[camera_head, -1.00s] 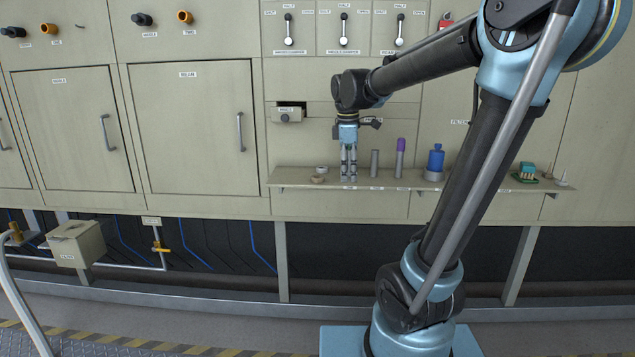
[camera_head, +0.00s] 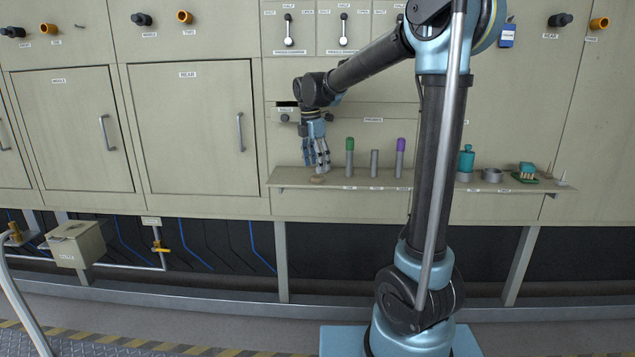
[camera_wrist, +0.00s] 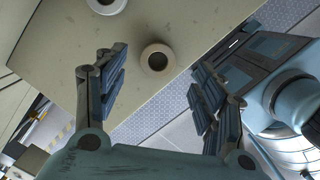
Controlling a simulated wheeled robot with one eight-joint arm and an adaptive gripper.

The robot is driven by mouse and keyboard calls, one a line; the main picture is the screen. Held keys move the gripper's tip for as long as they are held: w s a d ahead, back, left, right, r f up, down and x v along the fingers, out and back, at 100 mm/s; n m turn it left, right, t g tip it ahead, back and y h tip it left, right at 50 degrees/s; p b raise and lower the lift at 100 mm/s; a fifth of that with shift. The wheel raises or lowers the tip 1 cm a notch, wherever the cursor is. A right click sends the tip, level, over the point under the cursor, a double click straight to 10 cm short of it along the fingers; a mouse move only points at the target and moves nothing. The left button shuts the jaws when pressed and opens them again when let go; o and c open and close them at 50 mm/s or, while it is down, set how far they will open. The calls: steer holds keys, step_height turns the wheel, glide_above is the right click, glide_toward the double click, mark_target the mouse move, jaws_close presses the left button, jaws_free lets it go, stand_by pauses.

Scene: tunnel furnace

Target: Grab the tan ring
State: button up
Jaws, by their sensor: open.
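The tan ring (camera_head: 317,180) lies on the shelf near its left end, just below my gripper (camera_head: 317,164). In the wrist view the tan ring (camera_wrist: 157,45) lies flat with a dark hole, near the shelf's front edge. My gripper (camera_wrist: 156,75) is open and empty, its fingers spread. From the wrist the ring appears between the fingertips, and I see no contact. A second, paler ring (camera_wrist: 106,7) is cut off by the top edge of the wrist view.
On the shelf (camera_head: 278,182), to the right, stand a green-capped cylinder (camera_head: 350,158), a grey cylinder (camera_head: 374,163) and a purple-capped cylinder (camera_head: 400,157). Further right are a teal bottle (camera_head: 466,161) and a grey ring (camera_head: 491,175). The panel wall stands close behind.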

steer(key=shift+w+d+f, duration=0.1)
steer(key=shift+w+f, duration=0.05)
steer(key=shift+f, duration=0.9)
steer(key=shift+w+f, duration=0.1)
steer(key=shift+f, duration=0.95)
steer(key=c, duration=1.1)
